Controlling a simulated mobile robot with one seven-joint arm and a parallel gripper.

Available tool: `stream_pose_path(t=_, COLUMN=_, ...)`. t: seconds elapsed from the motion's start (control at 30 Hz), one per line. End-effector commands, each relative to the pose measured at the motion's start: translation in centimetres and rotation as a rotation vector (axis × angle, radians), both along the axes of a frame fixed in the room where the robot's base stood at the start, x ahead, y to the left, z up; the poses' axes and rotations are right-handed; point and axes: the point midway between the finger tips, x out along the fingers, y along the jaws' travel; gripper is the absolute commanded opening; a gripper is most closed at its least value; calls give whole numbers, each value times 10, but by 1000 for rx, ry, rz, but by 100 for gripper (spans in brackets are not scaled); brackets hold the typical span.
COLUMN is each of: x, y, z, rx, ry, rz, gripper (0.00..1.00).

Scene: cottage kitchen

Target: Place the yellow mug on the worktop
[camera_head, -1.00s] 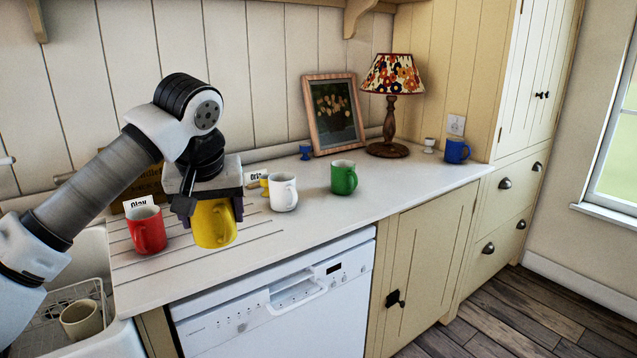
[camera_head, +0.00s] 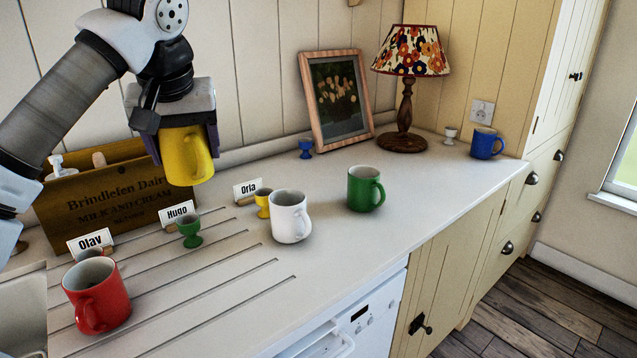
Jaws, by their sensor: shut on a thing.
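The yellow mug (camera_head: 186,155) hangs in my gripper (camera_head: 182,150), which is shut on it from above. The mug is upright, with its handle to the right, and is held in the air above the worktop (camera_head: 350,238), in front of the wooden crate. The fingers grip the mug at its sides. The worktop is pale, with drainer grooves at its left part.
A red mug (camera_head: 97,296), a white mug (camera_head: 290,217), a green mug (camera_head: 364,189) and a blue mug (camera_head: 486,144) stand on the worktop. Bare worktop lies right of the green mug.

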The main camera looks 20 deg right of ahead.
Motion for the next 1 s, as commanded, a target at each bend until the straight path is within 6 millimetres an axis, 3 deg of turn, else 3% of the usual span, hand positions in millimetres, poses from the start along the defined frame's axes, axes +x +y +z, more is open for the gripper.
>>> stream_pose_path(t=0.27, x=0, y=0, z=-9, rx=0, ry=0, rz=-1, gripper=38)
stream_pose_path(t=0.8, x=-1, y=0, z=-141, rx=-3, ry=2, rz=-1, gripper=38)
stream_pose_path(t=1.0, x=0, y=0, z=-161, rx=0, ry=-1, rz=0, gripper=38)
